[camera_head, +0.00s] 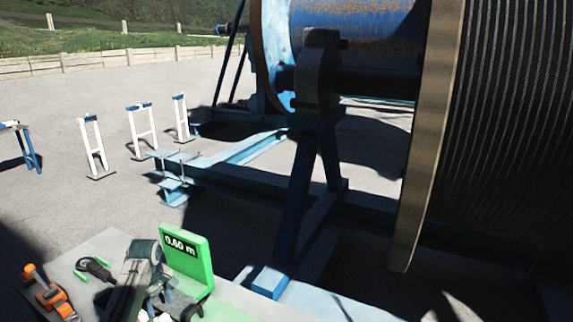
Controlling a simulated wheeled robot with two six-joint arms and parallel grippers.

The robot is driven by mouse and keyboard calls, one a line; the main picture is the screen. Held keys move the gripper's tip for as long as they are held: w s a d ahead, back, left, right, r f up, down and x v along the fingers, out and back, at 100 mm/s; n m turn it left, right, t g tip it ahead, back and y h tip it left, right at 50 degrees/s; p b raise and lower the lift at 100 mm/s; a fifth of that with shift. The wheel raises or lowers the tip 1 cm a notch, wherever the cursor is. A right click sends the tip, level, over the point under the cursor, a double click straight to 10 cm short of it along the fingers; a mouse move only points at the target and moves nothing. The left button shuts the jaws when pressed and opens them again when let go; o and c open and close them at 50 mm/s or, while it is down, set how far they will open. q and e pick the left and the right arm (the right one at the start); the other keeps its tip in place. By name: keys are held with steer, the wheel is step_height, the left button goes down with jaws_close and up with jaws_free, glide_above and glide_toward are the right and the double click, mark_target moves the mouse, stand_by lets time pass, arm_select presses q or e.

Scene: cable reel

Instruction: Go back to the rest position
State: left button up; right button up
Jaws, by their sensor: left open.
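My left gripper (163,301) shows at the bottom of the head view, in front of a green device with a display reading "0.60 m" (189,262). It is open, over the grey worktable (113,241). My grey arm parts hide some of the table, and I cannot tell whether the gripper touches the device. My right gripper is not in view. The large cable reel (497,120) fills the right side, with dark cable wound on it and a pale flange edge.
A black tool with green handles (95,269) and an orange tool (47,294) lie on the table's left. A blue stand (306,190) carries the reel's axle. White posts (94,143) stand on open paved ground, with a low fence (103,58) behind.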

arm_select(q)
steer(key=s+d+f+m+t, duration=0.1)
steer(key=s+d+f+m, duration=0.35)
steer(key=s, duration=0.55)
steer(key=s+d+f+m+t, duration=0.1)
steer(key=s+d+f+m, duration=0.3)
steer(key=s, duration=0.6)
steer(key=s+d+r+m+t, duration=0.1)
steer(key=s+d+r+m, duration=0.25)
steer(key=s, duration=0.65)
steer(key=s+d+r+m+t, duration=0.1)
steer(key=s+d+r+m, duration=0.3)
steer(key=s, duration=0.7)
steer(key=a+f+n+g+b, duration=0.3)
steer(key=f+b, duration=0.4)
steer(key=f, duration=3.1)
steer(key=s+a+f+b, duration=0.2)
steer(key=s+f+b, duration=0.2)
steer(key=s+f, duration=1.4)
step_height(320, 180, down, 4)
steer(key=shift+s+a+f+b, duration=0.15)
steer(key=shift+a+f+b, duration=0.05)
steer(key=shift+f+b, duration=0.1)
